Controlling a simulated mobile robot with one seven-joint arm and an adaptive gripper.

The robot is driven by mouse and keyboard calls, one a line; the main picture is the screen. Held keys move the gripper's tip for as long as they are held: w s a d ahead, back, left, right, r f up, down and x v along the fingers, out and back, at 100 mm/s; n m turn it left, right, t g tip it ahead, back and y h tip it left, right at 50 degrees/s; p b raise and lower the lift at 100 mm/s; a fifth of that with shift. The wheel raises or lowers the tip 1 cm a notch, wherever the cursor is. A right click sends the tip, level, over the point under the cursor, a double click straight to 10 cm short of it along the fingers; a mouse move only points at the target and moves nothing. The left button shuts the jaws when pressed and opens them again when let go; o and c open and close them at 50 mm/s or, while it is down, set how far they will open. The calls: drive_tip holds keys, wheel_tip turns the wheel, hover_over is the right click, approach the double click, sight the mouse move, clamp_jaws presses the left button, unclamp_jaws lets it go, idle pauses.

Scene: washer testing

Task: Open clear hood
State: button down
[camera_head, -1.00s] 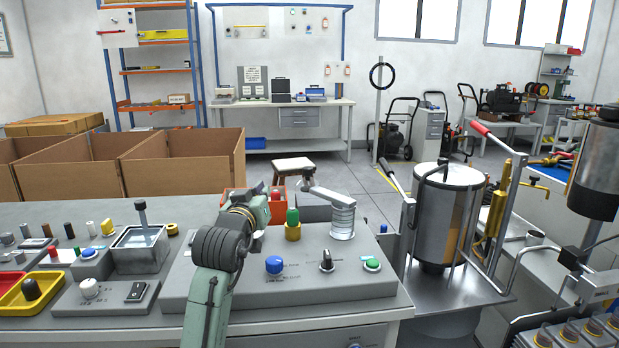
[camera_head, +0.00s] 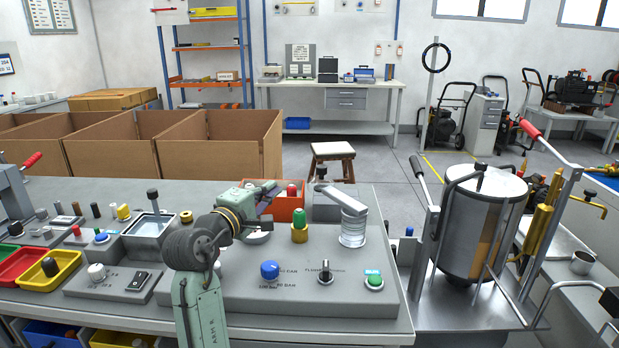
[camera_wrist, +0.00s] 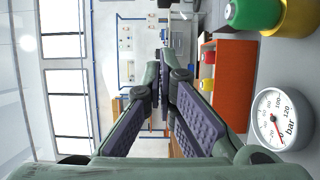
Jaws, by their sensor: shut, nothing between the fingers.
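A small ribbed clear cylinder (camera_head: 353,229) stands at the back right of the grey test panel (camera_head: 225,292). A flat grey bar (camera_head: 341,200) slants over its top; I cannot tell whether this is the hood. A larger see-through cylinder (camera_head: 465,235) with a metal lid stands on the stand at the right, and looks closed. Neither cylinder is clear in that view.
A pressure gauge (camera_wrist: 281,119) lies close beside my gripper. A blue knob (camera_head: 270,270), black switch (camera_head: 325,271) and green button (camera_head: 374,281) sit at the panel's front. An orange bin (camera_head: 288,205) is behind. A red-handled lever (camera_head: 530,128) rises by the large cylinder.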

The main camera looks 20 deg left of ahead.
drive_tip(key=w+d+p, duration=0.4)
drive_tip(key=w, duration=0.7)
drive_tip(key=shift+w, duration=0.3)
